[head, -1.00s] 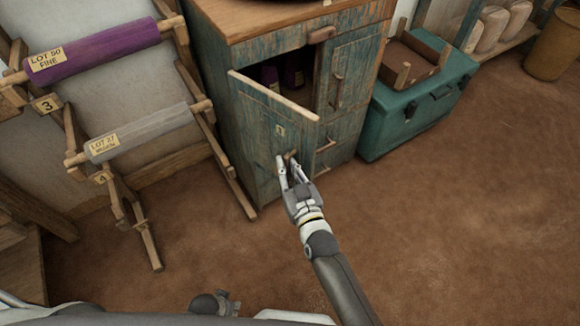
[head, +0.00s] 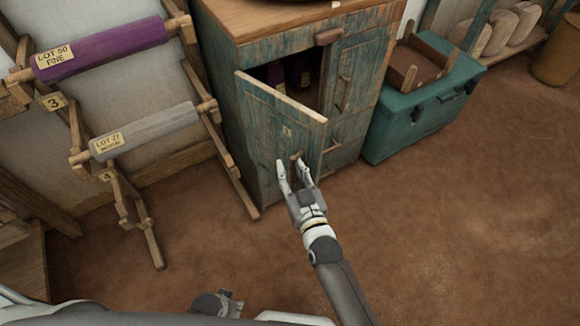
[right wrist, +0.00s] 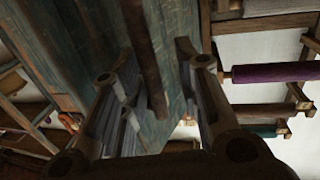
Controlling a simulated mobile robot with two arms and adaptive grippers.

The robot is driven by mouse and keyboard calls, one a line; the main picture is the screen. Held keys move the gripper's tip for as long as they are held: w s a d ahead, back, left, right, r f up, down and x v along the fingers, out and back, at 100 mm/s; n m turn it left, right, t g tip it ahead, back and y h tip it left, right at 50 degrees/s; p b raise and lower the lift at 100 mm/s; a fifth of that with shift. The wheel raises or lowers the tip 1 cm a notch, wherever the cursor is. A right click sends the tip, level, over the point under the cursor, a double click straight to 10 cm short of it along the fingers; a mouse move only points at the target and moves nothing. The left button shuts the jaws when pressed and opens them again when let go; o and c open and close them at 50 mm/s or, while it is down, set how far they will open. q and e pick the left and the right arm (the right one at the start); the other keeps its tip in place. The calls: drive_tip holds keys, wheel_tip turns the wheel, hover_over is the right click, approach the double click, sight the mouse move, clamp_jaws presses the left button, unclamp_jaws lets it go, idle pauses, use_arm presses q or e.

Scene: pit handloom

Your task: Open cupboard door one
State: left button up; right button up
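Cupboard door one (head: 262,135), weathered blue-green with a small number tag, stands partly open on the cupboard (head: 225,70). Purple items (head: 305,70) show in the dark opening behind it. My right gripper (head: 293,164) is at the outer face of the door, near its free edge. Its fingers are spread on either side of the door's brown handle (head: 298,155). In the right wrist view the handle (right wrist: 142,50) runs between the open fingers (right wrist: 155,70), with no clear grip on it. My left gripper (head: 226,302) is low in the head view, away from the cupboard; its fingers are unclear.
A teal chest (head: 410,125) with a wooden tray (head: 415,62) on top stands right of the cupboard. A rack with a purple roll (head: 105,48) and a grey roll (head: 145,132) stands close on the left. The brown floor (head: 460,230) in front is clear.

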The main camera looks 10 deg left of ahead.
use_arm(q)
drive_tip(key=shift+s, duration=0.15)
use_arm(e)
drive_tip(key=v, duration=1.1)
drive_tip(key=shift+d, duration=0.15)
drive_tip(key=s+d+f+m+g+h, duration=0.1)
drive_tip(key=s+d+f+g+h, duration=0.35)
drive_tip(key=f, duration=0.85)
drive_tip(key=s+d+f+g+h, duration=0.1)
drive_tip(key=s+d+f+g, duration=0.55)
drive_tip(key=f, duration=0.65)
drive_tip(key=s+d+f+m+g+h, duration=0.2)
drive_tip(key=s+d+f+g, duration=0.1)
drive_tip(key=s+d+f, duration=0.55)
use_arm(q)
drive_tip(key=s+a+r+p, duration=0.1)
drive_tip(key=s+p, duration=0.6)
drive_tip(key=s+a+r+g+p, duration=0.1)
drive_tip(key=s+r+p, duration=0.1)
drive_tip(key=s+p, duration=0.5)
drive_tip(key=shift+s+a+r+p, duration=0.15)
drive_tip(key=shift+a+r+p, duration=0.05)
drive_tip(key=shift+a+p, duration=0.15)
use_arm(e)
drive_tip(key=s+d+r, duration=0.2)
drive_tip(key=s, duration=0.5)
drive_tip(key=s+d+r+g, duration=0.1)
drive_tip(key=s+d+r, duration=0.1)
drive_tip(key=s, duration=0.5)
drive_tip(key=shift+d+r, duration=0.2)
